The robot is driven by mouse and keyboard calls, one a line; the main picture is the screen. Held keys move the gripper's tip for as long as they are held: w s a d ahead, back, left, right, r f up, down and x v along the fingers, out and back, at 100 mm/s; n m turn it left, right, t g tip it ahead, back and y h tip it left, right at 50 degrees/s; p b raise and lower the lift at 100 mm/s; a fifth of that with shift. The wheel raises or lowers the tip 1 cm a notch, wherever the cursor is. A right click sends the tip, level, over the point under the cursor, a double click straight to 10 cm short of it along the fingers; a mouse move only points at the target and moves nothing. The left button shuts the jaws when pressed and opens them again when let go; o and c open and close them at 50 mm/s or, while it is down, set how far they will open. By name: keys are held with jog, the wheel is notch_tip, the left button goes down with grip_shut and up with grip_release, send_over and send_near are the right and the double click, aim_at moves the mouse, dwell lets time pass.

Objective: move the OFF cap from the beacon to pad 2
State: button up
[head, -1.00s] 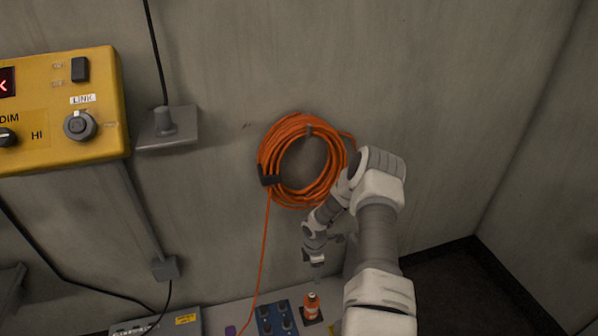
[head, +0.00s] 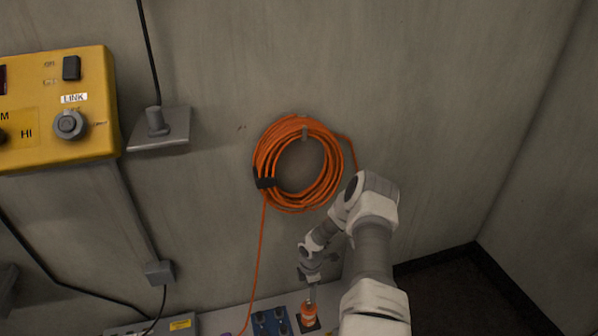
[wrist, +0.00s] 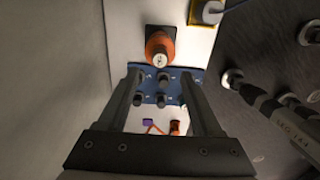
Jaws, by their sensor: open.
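An orange beacon with a pale band (head: 309,315) stands on a dark square base at the bottom of the head view. It also shows in the wrist view (wrist: 160,45), beyond my fingertips. A pale round cap (wrist: 159,61) with small dark marks sits on its near end; the lettering is too small to read. My gripper (wrist: 162,72) is open and empty, its two fingers apart. In the head view my gripper (head: 311,284) is just above the beacon. A blue board (wrist: 151,70) with several dark knob-like pieces lies beside the beacon; I cannot tell which spot is pad 2.
An orange cable coil (head: 270,150) hangs on the wall behind my arm, its loose end running down. A yellow control box (head: 60,130) and a grey bracket (head: 165,135) are at left. A small purple piece (wrist: 147,122) lies near the blue board.

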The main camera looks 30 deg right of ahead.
notch_tip(320, 180, down, 8)
jog(key=b, duration=0.5)
jog(key=shift+r, duration=0.1)
dwell(0.9)
grip_shut()
jog(key=shift+r, duration=0.15)
dwell(1.3)
jog(key=shift+r+p, duration=1.5)
jog(key=shift+r, duration=1.35)
